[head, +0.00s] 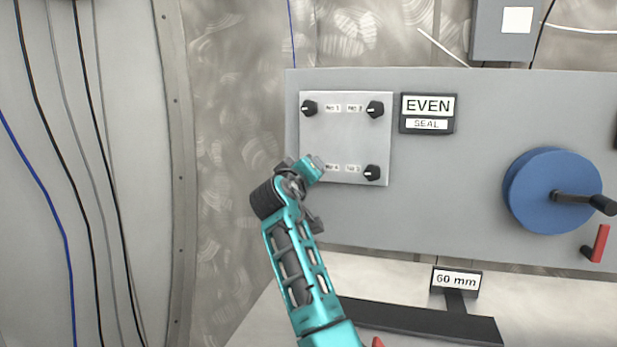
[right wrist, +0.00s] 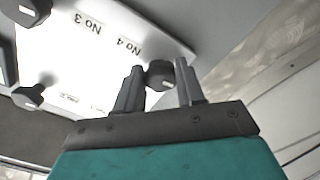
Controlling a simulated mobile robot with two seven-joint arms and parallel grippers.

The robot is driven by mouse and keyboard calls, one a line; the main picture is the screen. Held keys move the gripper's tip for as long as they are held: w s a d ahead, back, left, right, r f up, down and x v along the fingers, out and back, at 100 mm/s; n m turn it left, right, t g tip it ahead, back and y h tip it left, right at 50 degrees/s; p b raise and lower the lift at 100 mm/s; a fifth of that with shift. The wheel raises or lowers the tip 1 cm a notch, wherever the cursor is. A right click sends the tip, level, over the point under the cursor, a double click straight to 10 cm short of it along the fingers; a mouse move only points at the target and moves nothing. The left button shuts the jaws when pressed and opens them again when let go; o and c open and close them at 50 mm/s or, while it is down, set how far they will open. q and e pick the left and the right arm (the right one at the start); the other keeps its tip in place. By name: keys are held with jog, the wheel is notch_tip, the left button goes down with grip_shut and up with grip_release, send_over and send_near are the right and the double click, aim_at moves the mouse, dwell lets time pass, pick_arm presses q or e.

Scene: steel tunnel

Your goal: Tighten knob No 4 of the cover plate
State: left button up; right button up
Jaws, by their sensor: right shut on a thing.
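The cover plate (head: 345,140) is a pale square plate on the grey panel, with dark knobs at its corners. Knob No 4, at its lower left, is hidden behind my right gripper (head: 316,164) in the head view. The right wrist view shows knob No 4 (right wrist: 160,73), dark with a light pointer mark, between the two fingers of my right gripper (right wrist: 160,88), which is shut on it. Knob No 1 (head: 309,108), knob No 2 (head: 375,109) and knob No 3 (head: 372,172) are free. My left gripper is not in view.
An EVEN SEAL sign (head: 428,113) is right of the plate. A blue handwheel (head: 548,190) with a dark crank and a red lever (head: 600,243) are farther right. A 60 mm sign (head: 456,282) stands below the panel. Cables (head: 62,240) run down the left wall.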

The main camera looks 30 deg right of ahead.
jog(key=shift+f, duration=0.1)
dwell(0.4)
jog(key=o, duration=1)
jog(key=shift+o, duration=0.2)
jog(key=v, duration=1.3)
